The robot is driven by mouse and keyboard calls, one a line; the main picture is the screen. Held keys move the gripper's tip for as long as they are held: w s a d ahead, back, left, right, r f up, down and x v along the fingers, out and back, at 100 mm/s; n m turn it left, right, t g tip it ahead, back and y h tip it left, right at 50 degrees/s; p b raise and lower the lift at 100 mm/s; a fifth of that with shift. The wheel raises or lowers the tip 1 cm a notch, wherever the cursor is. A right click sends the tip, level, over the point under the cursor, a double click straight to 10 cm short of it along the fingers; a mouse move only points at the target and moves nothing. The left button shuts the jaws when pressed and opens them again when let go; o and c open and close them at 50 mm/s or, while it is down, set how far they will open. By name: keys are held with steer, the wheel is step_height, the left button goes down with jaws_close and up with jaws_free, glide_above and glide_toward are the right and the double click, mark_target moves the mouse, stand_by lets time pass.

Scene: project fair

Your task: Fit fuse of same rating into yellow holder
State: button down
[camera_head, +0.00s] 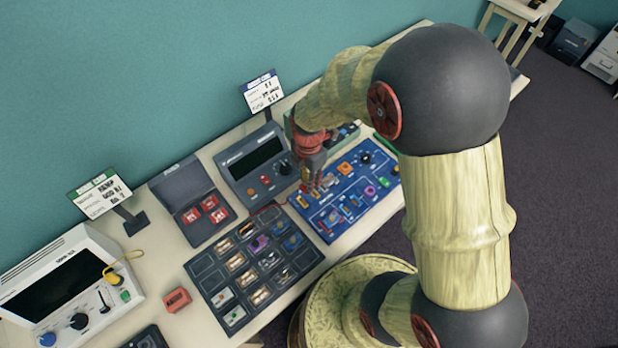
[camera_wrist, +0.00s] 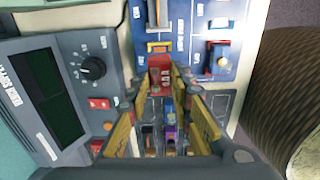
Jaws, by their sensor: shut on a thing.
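My gripper (camera_head: 313,184) is over the left part of the blue circuit board (camera_head: 331,232). In the wrist view, my gripper (camera_wrist: 160,88) is shut on a small red fuse (camera_wrist: 160,75) with pale marks. The yellow holder (camera_wrist: 160,47) shows on the board just past the fuse; I cannot tell whether they touch. In the head view, the yellow holder (camera_head: 303,202) is beside the fingertips. The fuse's lower end is hidden, and its rating is too small to read.
A dark compartment tray (camera_head: 207,273) with several small parts lies left of the board. A grey meter (camera_head: 250,165) with a knob stands behind. An open case (camera_head: 190,200) with red pieces and a red block (camera_head: 177,300) are further left.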

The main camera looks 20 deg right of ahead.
steer(key=shift+a+f+b, duration=0.1)
steer(key=shift+f+b, duration=1.7)
steer(key=shift+f, duration=1.05)
steer(key=shift+f, duration=0.7)
stand_by(0.9)
steer(key=c, duration=1.5)
jaws_free()
steer(key=shift+o, duration=1.2)
steer(key=shift+o, duration=1.3)
steer(key=shift+r+p, duration=2.8)
steer(key=shift+r, duration=1.2)
